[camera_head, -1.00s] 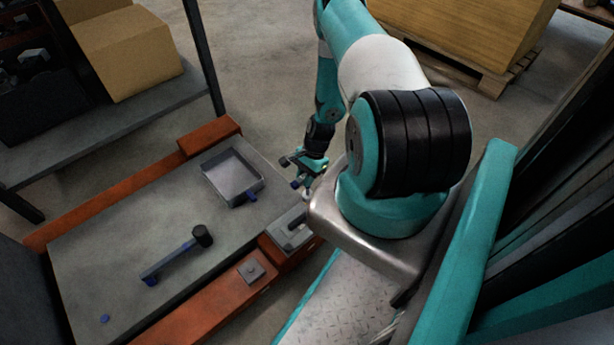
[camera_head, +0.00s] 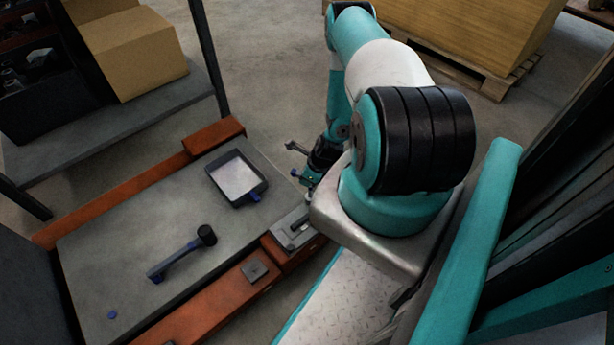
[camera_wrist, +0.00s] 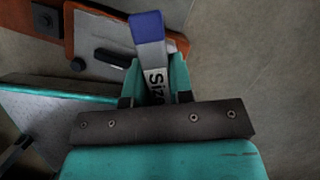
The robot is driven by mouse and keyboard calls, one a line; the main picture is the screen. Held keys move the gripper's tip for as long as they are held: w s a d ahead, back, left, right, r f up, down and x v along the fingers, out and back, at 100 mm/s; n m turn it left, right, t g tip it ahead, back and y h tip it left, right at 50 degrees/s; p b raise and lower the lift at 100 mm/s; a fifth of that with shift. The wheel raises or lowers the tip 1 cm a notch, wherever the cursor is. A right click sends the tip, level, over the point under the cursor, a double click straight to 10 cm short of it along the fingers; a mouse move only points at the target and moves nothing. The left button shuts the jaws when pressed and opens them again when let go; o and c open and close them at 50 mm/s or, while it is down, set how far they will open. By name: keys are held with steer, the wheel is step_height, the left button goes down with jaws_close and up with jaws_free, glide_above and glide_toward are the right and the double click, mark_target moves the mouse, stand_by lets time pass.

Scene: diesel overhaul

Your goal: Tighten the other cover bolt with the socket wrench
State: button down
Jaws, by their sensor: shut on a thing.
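My gripper (camera_wrist: 154,84) is shut on a grey bar with a blue end and printed letters, which looks like the socket wrench (camera_wrist: 148,34). The wrench's blue end points up in the wrist view; its socket end is hidden. In the head view my gripper (camera_head: 306,180) hangs low, just beyond the right end of the orange-framed bench. A grey block with a raised bar (camera_head: 292,229), possibly the cover, sits on the frame close to it. A grey plate with a dark bar (camera_wrist: 112,58) shows upper left in the wrist view. I cannot make out the cover bolts.
A small square block (camera_head: 255,270) sits on the orange frame. A cardboard box (camera_head: 135,60) stands on a shelf.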

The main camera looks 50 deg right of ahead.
steer(key=m, duration=0.2)
steer(key=m+h, duration=0.1)
steer(key=m, duration=0.1)
steer(key=shift+d+h, duration=0.15)
steer(key=shift+h, duration=0.15)
steer(key=m, duration=0.1)
steer(key=m+h, duration=0.1)
steer(key=m, duration=0.3)
steer(key=shift+s+d+f, duration=0.1)
steer(key=shift+d, duration=0.2)
